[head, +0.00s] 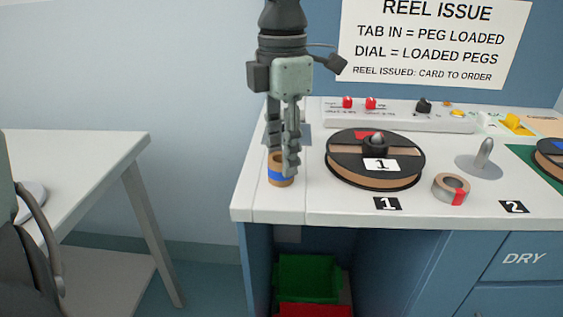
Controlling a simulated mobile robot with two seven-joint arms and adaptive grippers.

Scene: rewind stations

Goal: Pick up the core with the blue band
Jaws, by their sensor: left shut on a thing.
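The core with the blue band (281,177) is a short brown tube with a blue stripe, upright at the left end of the white counter (262,206). My left gripper (282,158) comes down from above and is shut on the core's upper wall. Its fingers cover part of the rim. The core's base looks at or very near the counter top; I cannot tell whether there is a gap. My right gripper is out of view.
Right of the core lies a black-flanged reel (345,173) marked 1. A grey tape roll with a red tab (451,188) and a metal peg (484,155) stand farther right. A control panel (395,116) runs behind. Green (308,278) and red bins sit below.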

